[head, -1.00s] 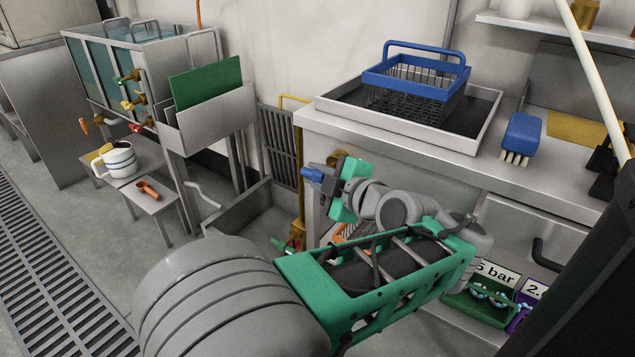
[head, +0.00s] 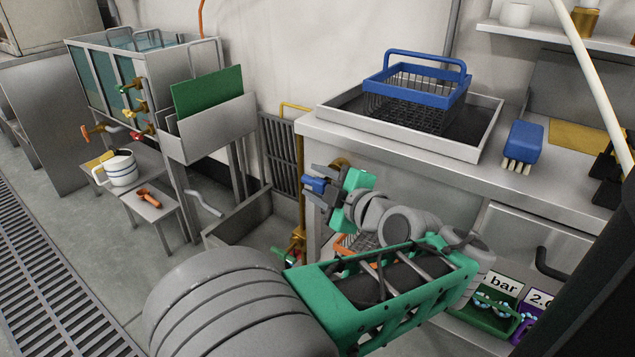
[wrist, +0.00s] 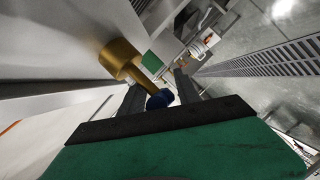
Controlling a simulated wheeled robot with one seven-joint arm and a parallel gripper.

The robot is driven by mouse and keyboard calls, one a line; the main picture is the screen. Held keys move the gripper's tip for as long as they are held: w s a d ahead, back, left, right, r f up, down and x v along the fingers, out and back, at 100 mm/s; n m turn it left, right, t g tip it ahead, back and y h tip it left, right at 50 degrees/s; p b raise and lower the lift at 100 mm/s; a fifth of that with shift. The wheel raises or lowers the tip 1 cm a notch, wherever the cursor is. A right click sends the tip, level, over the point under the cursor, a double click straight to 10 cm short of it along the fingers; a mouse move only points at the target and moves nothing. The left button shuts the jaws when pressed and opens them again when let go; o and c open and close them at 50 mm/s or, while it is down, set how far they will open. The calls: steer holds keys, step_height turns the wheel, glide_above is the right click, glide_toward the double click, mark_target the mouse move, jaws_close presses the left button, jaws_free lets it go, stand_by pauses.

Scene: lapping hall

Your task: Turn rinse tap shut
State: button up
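A brass tap (wrist: 120,58) with a blue-ended handle sticks out by the bench's left end. The blue end (head: 315,184) also shows in the wrist view (wrist: 158,101). My gripper (head: 319,185) is at this handle, with one dark finger on each side of the blue end. In the wrist view, my gripper (wrist: 159,88) looks open around the handle; I cannot tell whether either finger touches it. Much of the tap body is hidden behind my gripper in the head view. No label shows which tap is the rinse tap.
A tank (head: 100,72) at the left has several coloured taps. A blue basket (head: 418,88) sits in a tray on the bench. The floor at left is clear.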

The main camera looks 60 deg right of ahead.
steer(key=shift+s+r+p, duration=0.25)
steer(key=shift+r+p, duration=0.15)
steer(key=shift+p, duration=0.7)
steer(key=p+v, duration=0.1)
steer(key=p, duration=0.4)
steer(key=p+v, duration=0.1)
steer(key=p, duration=0.3)
steer(key=shift+s+a+r+p, duration=0.2)
steer(key=shift+r+p, duration=0.15)
steer(key=p+v, duration=0.2)
steer(key=p, duration=0.3)
steer(key=shift+s+a, duration=0.15)
steer(key=shift+s+a+f+p, duration=0.2)
steer(key=shift+s+a+p, duration=0.1)
steer(key=shift+s, duration=0.15)
steer(key=shift+s+a+f+p, duration=0.15)
steer(key=shift+s+a+p, duration=0.15)
steer(key=shift+s, duration=0.2)
steer(key=shift+d, duration=0.1)
